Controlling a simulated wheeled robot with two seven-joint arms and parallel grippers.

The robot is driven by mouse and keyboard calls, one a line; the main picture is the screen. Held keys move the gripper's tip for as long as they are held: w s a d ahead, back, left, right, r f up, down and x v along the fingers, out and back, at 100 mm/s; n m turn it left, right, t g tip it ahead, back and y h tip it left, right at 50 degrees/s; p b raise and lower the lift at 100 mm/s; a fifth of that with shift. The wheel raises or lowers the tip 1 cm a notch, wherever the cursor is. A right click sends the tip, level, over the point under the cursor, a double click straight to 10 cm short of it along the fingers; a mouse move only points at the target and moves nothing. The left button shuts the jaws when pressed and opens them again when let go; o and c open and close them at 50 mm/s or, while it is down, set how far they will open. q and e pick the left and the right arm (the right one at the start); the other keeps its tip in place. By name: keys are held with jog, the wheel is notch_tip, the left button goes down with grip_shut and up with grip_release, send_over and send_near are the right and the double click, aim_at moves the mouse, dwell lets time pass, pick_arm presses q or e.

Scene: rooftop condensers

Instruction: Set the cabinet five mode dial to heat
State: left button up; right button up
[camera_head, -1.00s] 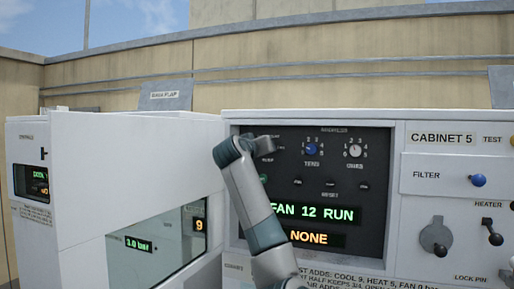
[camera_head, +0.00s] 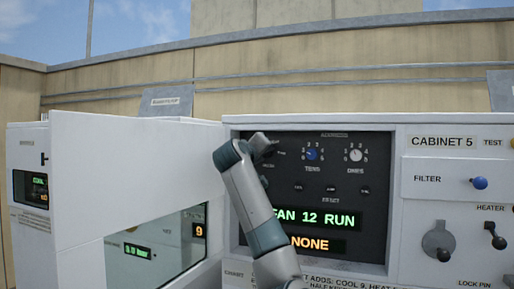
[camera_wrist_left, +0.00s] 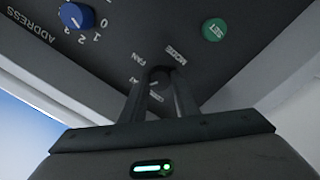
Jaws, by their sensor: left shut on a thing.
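The cabinet five control panel (camera_head: 375,205) is a dark recessed face; its display (camera_head: 316,219) reads FAN 12 RUN, with NONE below. My left gripper (camera_head: 265,148) is at the panel's upper left and covers the mode dial in the head view. In the left wrist view, my left gripper (camera_wrist_left: 160,80) is shut on the small dark mode dial (camera_wrist_left: 159,74). The labels MODE, FAN and a partly hidden one ending in AT show around it. The fingers hide most of the dial, so I cannot tell where it points. My right gripper is not in view.
A blue address knob (camera_wrist_left: 76,16) and a green SET button (camera_wrist_left: 214,30) are close beside the mode dial. A white dial (camera_head: 355,156) is farther right. A blue filter knob (camera_head: 479,183) and levers (camera_head: 437,241) stick out at right. A white panel (camera_head: 130,200) stands left.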

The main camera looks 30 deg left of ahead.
pick_arm(q)
jog(key=shift+w+f, duration=0.1)
jog(key=shift+f, duration=0.05)
jog(key=o, duration=1.1)
jog(key=shift+c, duration=0.2)
jog(key=shift+s, duration=0.2)
jog(key=b+v, duration=0.8)
jog(key=v, duration=0.9)
jog(key=shift+s+d, duration=0.15)
jog(key=shift+d, duration=0.1)
